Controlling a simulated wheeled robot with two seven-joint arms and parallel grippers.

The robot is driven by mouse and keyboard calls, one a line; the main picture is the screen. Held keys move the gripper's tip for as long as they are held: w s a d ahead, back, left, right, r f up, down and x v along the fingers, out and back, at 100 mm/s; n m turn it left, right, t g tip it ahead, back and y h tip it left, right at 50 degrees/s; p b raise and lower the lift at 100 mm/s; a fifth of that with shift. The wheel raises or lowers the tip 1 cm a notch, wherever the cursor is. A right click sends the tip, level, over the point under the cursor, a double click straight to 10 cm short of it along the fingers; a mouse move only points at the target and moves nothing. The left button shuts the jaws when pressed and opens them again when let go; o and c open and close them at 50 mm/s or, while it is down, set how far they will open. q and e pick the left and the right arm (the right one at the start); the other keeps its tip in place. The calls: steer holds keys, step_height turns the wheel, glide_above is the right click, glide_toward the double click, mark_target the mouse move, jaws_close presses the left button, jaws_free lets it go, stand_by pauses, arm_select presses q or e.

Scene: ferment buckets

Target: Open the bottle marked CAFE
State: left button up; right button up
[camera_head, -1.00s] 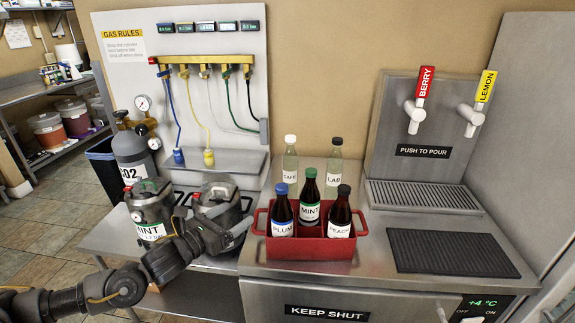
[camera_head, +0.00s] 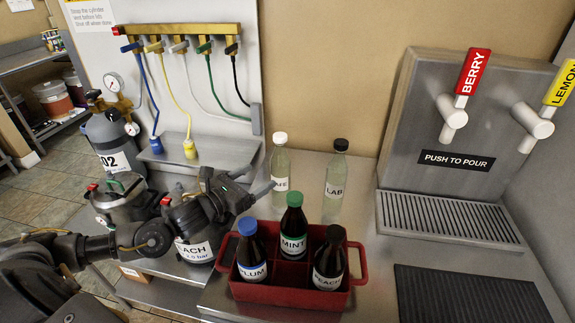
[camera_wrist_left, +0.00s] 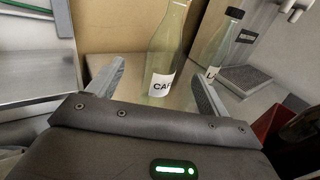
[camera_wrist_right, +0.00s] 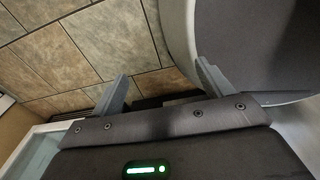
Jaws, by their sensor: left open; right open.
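The bottle marked CAFE (camera_head: 280,165) is clear with a white cap. It stands upright on the counter behind the red crate, and its label is partly hidden in the head view. My left gripper (camera_head: 262,181) is open and points at this bottle from the left. In the left wrist view the CAFE bottle (camera_wrist_left: 166,60) shows beyond and between the open fingers, its top cut off by the frame; I cannot tell if a finger touches it. My right gripper (camera_wrist_right: 160,85) is open and empty over the floor, away from the counter.
A clear LAB bottle (camera_head: 337,185) with a black cap stands to the right. The red crate (camera_head: 290,295) in front holds the PLUM (camera_head: 251,250), MINT (camera_head: 293,225) and PEACH (camera_head: 329,262) bottles. The drip tray (camera_head: 445,218) lies at the right. Metal kegs (camera_head: 120,203) stand at the left.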

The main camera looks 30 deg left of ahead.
mark_target(285, 163)
arm_select(q)
steer(key=p+x, duration=0.1)
steer(key=x, duration=0.2)
steer(key=p+x, duration=0.1)
steer(key=x, duration=0.3)
steer(key=p+x, duration=0.2)
steer(key=x, duration=0.2)
steer(key=shift+s+d+f, duration=0.15)
steer(key=shift+d+f, duration=0.05)
steer(key=shift+d, duration=0.1)
steer(key=c, duration=1.2)
